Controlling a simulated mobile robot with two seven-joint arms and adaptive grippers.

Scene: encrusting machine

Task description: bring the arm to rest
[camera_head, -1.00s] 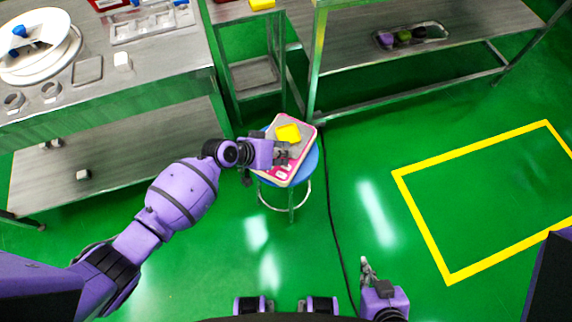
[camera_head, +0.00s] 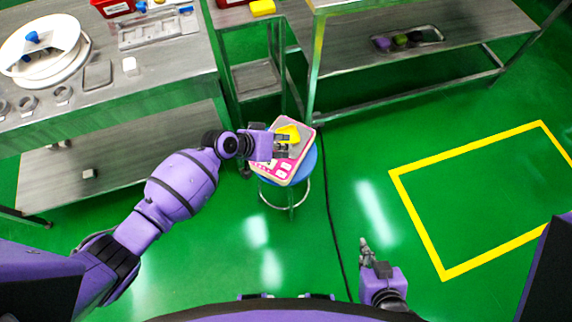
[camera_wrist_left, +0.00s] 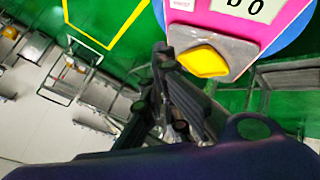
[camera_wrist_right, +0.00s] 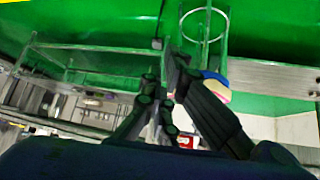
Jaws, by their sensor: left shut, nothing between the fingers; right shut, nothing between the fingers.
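My left gripper (camera_head: 281,145) is shut and empty. In the head view it overlaps the pink and white scale (camera_head: 290,172) on the blue round stool (camera_head: 307,172). A yellow piece (camera_head: 289,131) lies on the scale's plate, just beyond the fingers. In the left wrist view the yellow piece (camera_wrist_left: 203,61) and the scale's display (camera_wrist_left: 243,7) show past the fingers, apart from them. My right gripper (camera_head: 366,250) is shut and empty over the open floor, right of the stool. Whether the left fingers touch the scale cannot be told.
A steel table (camera_head: 130,98) with a white round dish (camera_head: 42,60) and small rings stands at the left. A steel shelf (camera_head: 470,18) with a small tray (camera_head: 428,33) stands at the back right. A black cable (camera_head: 332,225) crosses the green floor. A yellow outlined area (camera_head: 440,160) lies empty.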

